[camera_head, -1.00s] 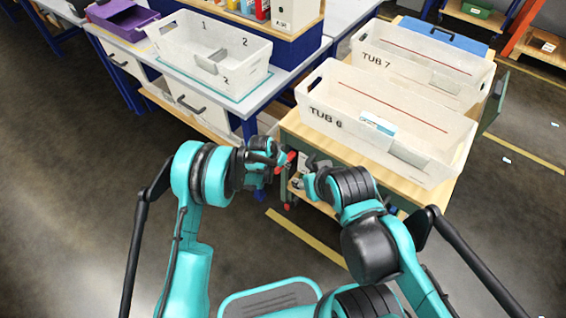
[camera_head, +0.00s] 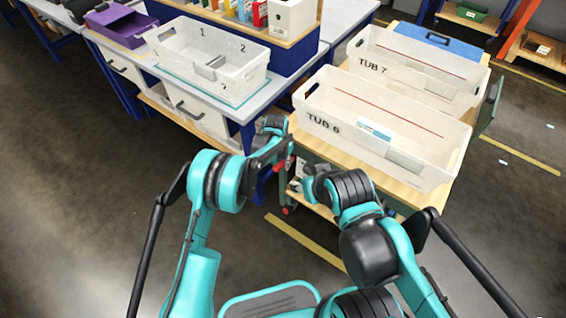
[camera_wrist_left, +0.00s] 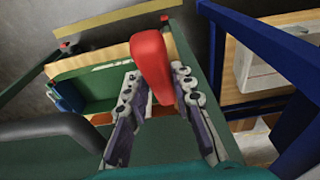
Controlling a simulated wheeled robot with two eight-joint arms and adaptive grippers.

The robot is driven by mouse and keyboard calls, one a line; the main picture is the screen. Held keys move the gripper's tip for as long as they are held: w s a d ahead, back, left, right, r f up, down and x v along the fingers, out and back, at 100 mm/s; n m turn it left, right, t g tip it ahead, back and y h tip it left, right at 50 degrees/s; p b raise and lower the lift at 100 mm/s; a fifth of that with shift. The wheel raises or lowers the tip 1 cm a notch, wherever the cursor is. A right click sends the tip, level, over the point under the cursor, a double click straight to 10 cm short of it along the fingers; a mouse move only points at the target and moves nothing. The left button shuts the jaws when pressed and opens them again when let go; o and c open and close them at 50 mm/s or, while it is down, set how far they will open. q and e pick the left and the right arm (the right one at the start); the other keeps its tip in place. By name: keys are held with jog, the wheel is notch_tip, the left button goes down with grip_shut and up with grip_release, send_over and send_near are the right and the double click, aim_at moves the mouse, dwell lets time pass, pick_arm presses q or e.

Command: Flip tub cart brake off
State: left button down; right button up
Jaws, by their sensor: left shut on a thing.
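The tub cart (camera_head: 412,194) has a wooden top and a green frame, and it carries two white tubs. Its red brake handle (camera_wrist_left: 152,62) shows upright in the left wrist view, between the two fingers. My left gripper (camera_wrist_left: 158,95) is shut on the red handle, with the handle's rounded top standing out beyond the fingertips. In the head view my left gripper (camera_head: 288,150) is at the cart's near left corner, and my arm mostly hides the handle. My right gripper (camera_head: 308,182) is just right of it at the cart's front; its fingers are too small to read.
Tub 6 (camera_head: 345,128) and tub 7 (camera_head: 375,66) stand on the cart. A workbench (camera_head: 215,103) with a white numbered tub (camera_head: 205,75) and a purple bin (camera_head: 120,25) is on the left, close to my left arm. The floor at the left is open.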

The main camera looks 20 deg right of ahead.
pick_arm(q)
jog(key=c, duration=1.3)
grip_release()
jog(key=r, duration=0.4)
jog(key=a+r, duration=0.1)
jog(key=r, duration=0.3)
jog(key=s+r, duration=0.1)
jog(key=r, duration=0.3)
jog(key=shift+a, duration=0.2)
